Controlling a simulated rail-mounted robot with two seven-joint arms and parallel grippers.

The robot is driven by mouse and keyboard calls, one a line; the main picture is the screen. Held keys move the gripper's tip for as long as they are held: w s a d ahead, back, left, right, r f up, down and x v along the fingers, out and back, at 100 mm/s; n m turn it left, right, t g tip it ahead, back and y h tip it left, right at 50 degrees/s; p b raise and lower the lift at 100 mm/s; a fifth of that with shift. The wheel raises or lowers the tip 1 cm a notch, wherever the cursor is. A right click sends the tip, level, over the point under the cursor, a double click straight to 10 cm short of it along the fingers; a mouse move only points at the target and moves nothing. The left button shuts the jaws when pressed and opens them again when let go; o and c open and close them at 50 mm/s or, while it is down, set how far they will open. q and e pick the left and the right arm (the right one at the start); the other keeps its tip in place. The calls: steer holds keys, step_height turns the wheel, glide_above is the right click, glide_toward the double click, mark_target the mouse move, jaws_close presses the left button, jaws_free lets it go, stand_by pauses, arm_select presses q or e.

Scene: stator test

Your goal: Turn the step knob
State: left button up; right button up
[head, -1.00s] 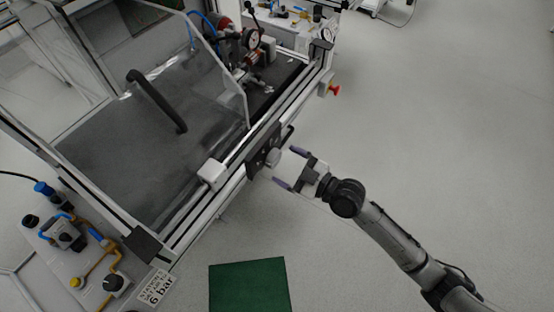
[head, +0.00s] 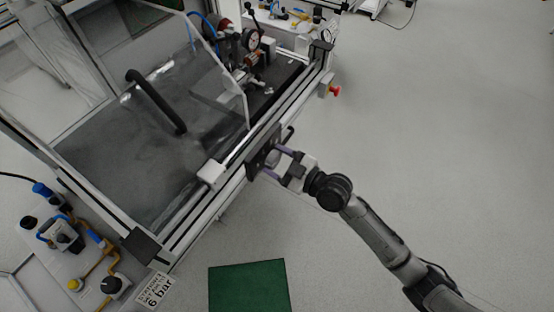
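The step knob (head: 275,160) sits on a small black panel (head: 259,153) on the front rail of the test bench, and it is small and partly hidden. My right gripper (head: 274,162) has reached the panel from the lower right, one finger above the knob and one below. The fingers are apart, with the knob's place between them. Whether they touch the knob is too small to tell. My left gripper is not in view.
The bench (head: 185,230) carries a clear guard (head: 160,85) with a black handle (head: 157,103). A red button (head: 335,91) is on its far right side. A valve board with a "6 bar" label (head: 155,291) stands lower left. The floor to the right is clear.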

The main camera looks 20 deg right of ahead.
steer(key=c, duration=0.4)
steer(key=shift+r+m+p, duration=0.1)
steer(key=shift+m+p, duration=1.4)
steer(key=shift+m, duration=0.4)
steer(key=m+p, duration=0.1)
steer(key=m, duration=0.2)
steer(key=shift+m+p, duration=0.55)
steer(key=shift+m, duration=0.35)
steer(key=o, duration=0.9)
